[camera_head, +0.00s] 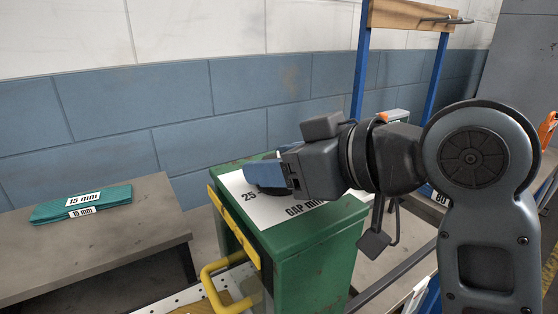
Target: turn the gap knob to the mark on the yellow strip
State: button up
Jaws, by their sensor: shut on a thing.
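My gripper (266,173), with blue fingers, reaches in from the right over the white dial card (258,208) on top of a green box (300,240). The card reads "25" at its left and "GAP mm" at its front; the rest of the scale is covered by my gripper. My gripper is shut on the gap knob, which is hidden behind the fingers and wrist. A yellow strip (234,229) runs along the box's left top edge. I cannot make out a mark on it, nor where the knob points.
A teal folded cloth (83,204) with "15 mm" labels lies on a grey-brown bench (140,235) at the left. A yellow handle (213,285) sticks out at the box's front left. A blue-framed rack (361,65) stands behind. The bench's front is clear.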

jog(key=shift+r+m+t+p, duration=0.1)
jog(key=shift+m+t+p, duration=0.2)
jog(key=shift+t+p, duration=0.15)
jog(key=o, duration=0.9)
jog(key=shift+o, duration=0.2)
jog(key=v, duration=0.7)
jog(key=shift+s+d+r, duration=0.2)
jog(key=shift+s+d, duration=0.05)
